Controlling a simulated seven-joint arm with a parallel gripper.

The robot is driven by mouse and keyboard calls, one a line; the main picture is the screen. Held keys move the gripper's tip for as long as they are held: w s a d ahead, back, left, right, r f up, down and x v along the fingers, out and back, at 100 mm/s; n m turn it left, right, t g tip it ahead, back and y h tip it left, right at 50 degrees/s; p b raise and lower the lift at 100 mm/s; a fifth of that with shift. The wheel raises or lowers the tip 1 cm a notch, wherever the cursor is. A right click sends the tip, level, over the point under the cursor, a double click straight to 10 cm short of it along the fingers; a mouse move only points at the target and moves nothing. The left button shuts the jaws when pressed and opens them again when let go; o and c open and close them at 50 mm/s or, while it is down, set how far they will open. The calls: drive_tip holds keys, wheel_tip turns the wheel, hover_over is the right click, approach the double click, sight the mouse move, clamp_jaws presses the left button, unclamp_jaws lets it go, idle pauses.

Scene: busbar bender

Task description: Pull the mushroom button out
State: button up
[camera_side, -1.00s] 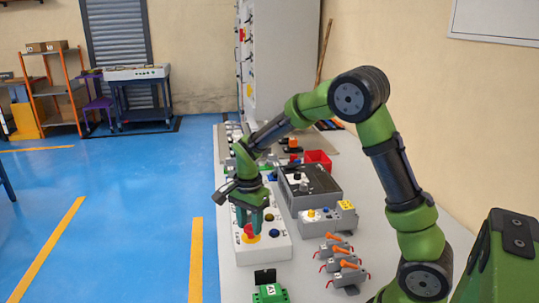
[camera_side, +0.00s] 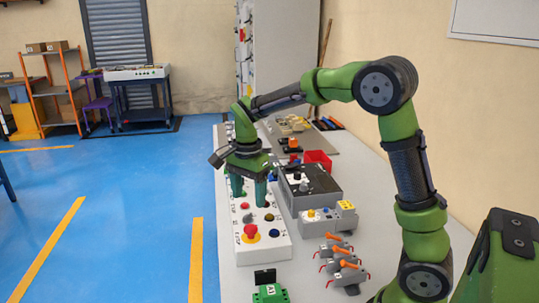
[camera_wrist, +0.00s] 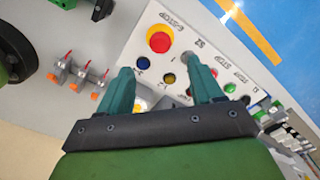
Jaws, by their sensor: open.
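The mushroom button (camera_side: 250,232) is red on a yellow disc at the near end of a white control panel (camera_side: 280,252). My gripper (camera_side: 249,203) is open and empty, above the panel and farther back than the button. In the wrist view its two teal fingers (camera_wrist: 160,62) are spread apart, pointing toward the panel. I cannot tell the button's exact height above its disc.
Other controls share the panel, including a blue button (camera_side: 273,233) and a grey knob (camera_side: 250,218). A grey box (camera_side: 308,187) and a smaller yellow-topped unit (camera_side: 328,218) stand to the right. Orange-handled switches (camera_side: 343,262) and a green block (camera_side: 270,292) lie nearer.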

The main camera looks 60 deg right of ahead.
wheel_tip(320, 180, up, 8)
drive_tip(key=shift+r, duration=0.1)
idle(0.4)
drive_tip(key=s+a+n+t+y, duration=0.1)
drive_tip(key=s+a+n+t, duration=0.2)
drive_tip(key=s+n, duration=0.4)
drive_tip(key=s+a+n+t+y, duration=0.1)
drive_tip(key=s+a+n+t, duration=0.3)
drive_tip(key=s+n, duration=0.3)
drive_tip(key=shift+s+a+f, duration=0.2)
drive_tip(key=shift+s+f, duration=0.25)
drive_tip(key=shift+s, duration=1.2)
idle(2.1)
